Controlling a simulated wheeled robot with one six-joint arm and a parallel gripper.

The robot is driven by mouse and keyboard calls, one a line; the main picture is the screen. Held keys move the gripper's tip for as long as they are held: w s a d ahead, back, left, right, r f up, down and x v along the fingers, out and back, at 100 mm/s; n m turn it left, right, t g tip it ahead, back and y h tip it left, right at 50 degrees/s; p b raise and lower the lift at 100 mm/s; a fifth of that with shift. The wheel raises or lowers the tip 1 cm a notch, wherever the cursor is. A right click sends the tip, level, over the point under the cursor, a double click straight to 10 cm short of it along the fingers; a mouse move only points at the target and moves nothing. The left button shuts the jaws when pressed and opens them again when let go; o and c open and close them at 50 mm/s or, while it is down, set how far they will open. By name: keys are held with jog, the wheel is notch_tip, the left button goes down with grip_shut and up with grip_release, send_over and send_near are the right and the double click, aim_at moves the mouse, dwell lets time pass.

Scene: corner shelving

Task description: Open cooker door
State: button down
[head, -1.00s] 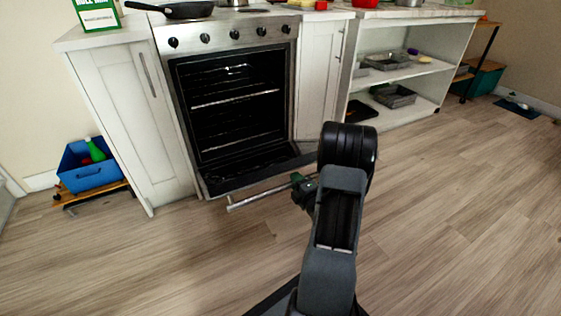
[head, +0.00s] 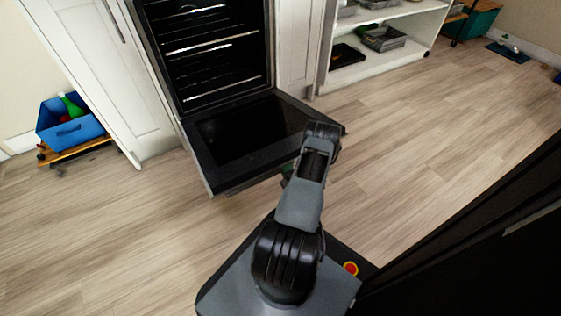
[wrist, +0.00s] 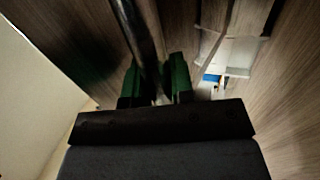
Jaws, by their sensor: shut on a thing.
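The cooker (head: 205,50) stands between white cabinets, its dark cavity and wire racks exposed. Its door (head: 268,163) is hinged down and open, with the dark inner face up. In the head view my gripper is mostly hidden behind my arm at the door's front edge; only a bit of green shows. In the wrist view my gripper (wrist: 156,82) has its two green fingers on either side of the bar handle (wrist: 137,35), shut on it. The handle is hidden in the head view, at or below the door's front edge.
A blue crate (head: 72,133) on a low wooden trolley stands at the left. White open shelving (head: 385,62) with grey trays is at the back right. The wooden floor (head: 430,125) right of the door is clear. A dark panel fills the lower right.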

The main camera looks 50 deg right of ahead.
jog(key=shift+s+d, duration=0.15)
jog(key=shift+d, duration=0.2)
jog(key=c, duration=1.2)
grip_release()
jog(key=shift+o, duration=1.1)
jog(key=shift+a, duration=0.2)
jog(key=shift+f, duration=0.1)
